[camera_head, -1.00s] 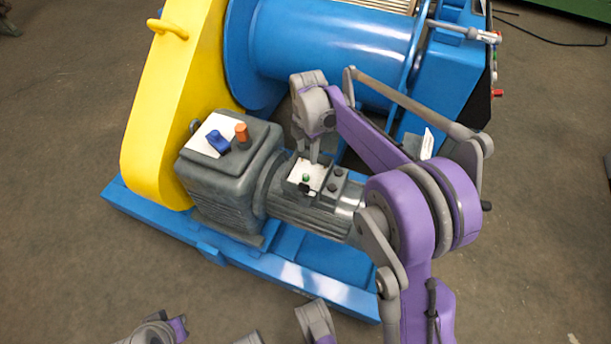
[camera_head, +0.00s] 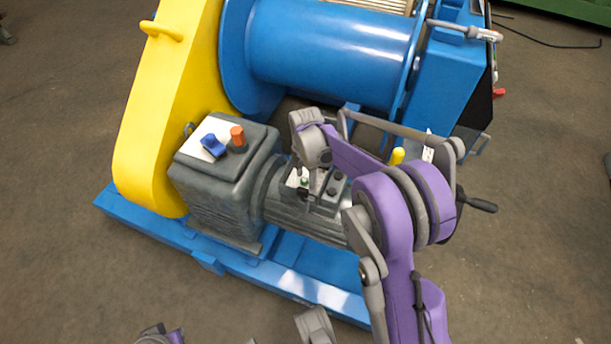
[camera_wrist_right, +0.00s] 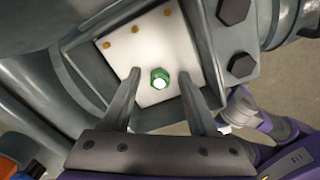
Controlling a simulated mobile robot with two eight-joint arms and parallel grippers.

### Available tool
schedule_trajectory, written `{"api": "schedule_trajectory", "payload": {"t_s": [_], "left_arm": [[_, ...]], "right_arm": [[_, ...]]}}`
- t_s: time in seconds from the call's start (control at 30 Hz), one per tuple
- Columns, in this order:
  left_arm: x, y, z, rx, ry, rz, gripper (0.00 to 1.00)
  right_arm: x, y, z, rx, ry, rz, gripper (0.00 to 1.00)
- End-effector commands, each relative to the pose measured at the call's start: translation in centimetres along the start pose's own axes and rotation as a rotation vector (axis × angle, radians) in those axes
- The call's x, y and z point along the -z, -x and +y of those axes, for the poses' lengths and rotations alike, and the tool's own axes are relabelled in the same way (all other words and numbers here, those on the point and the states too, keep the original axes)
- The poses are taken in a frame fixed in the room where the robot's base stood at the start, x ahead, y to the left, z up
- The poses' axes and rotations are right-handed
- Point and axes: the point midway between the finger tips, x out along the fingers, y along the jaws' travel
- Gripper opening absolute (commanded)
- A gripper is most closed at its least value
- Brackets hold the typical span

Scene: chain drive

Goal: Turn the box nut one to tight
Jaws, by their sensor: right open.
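The green box nut (camera_wrist_right: 158,78) sits on the white plate (camera_wrist_right: 158,58) of the box on top of the grey motor; it also shows as a small green spot in the head view (camera_head: 303,182). My right gripper (camera_wrist_right: 160,76) is open, with one finger on each side of the nut in the right wrist view. A gap shows between the nut and each finger. I cannot tell how deep the fingertips reach. In the head view my right gripper (camera_head: 312,188) is over the box and partly covers it. My left gripper is not clearly seen.
Several brass studs (camera_wrist_right: 135,29) and two dark hex bolts (camera_wrist_right: 241,65) are near the nut. The grey gearbox (camera_head: 215,190) with blue and orange caps stands left of the motor. The yellow chain guard (camera_head: 165,110) and blue drum (camera_head: 325,55) rise behind.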

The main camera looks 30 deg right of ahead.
Motion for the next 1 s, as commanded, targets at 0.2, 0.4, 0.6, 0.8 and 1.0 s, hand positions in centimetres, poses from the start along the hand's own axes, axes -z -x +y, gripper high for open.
{"api": "schedule_trajectory", "payload": {"t_s": [0.2,0.4,0.6,0.8,1.0], "left_arm": [[0.00,0.01,0.00,0.000,0.000,0.000,0.00],[0.00,0.01,0.00,0.000,0.000,0.000,0.00],[0.00,0.01,0.00,0.000,0.000,0.000,0.00],[0.02,0.12,0.00,0.000,0.000,0.000,0.00],[0.10,0.46,0.00,0.000,0.000,0.001,0.00]], "right_arm": [[0.00,0.04,0.00,0.000,0.000,0.000,0.37],[0.00,0.05,0.00,0.000,0.000,0.000,0.01],[-0.01,0.05,-0.01,0.000,0.000,0.000,0.00],[-0.01,0.07,-0.02,0.000,-0.023,0.000,0.00],[-0.01,0.09,-0.07,0.000,-0.113,0.000,0.00]]}}
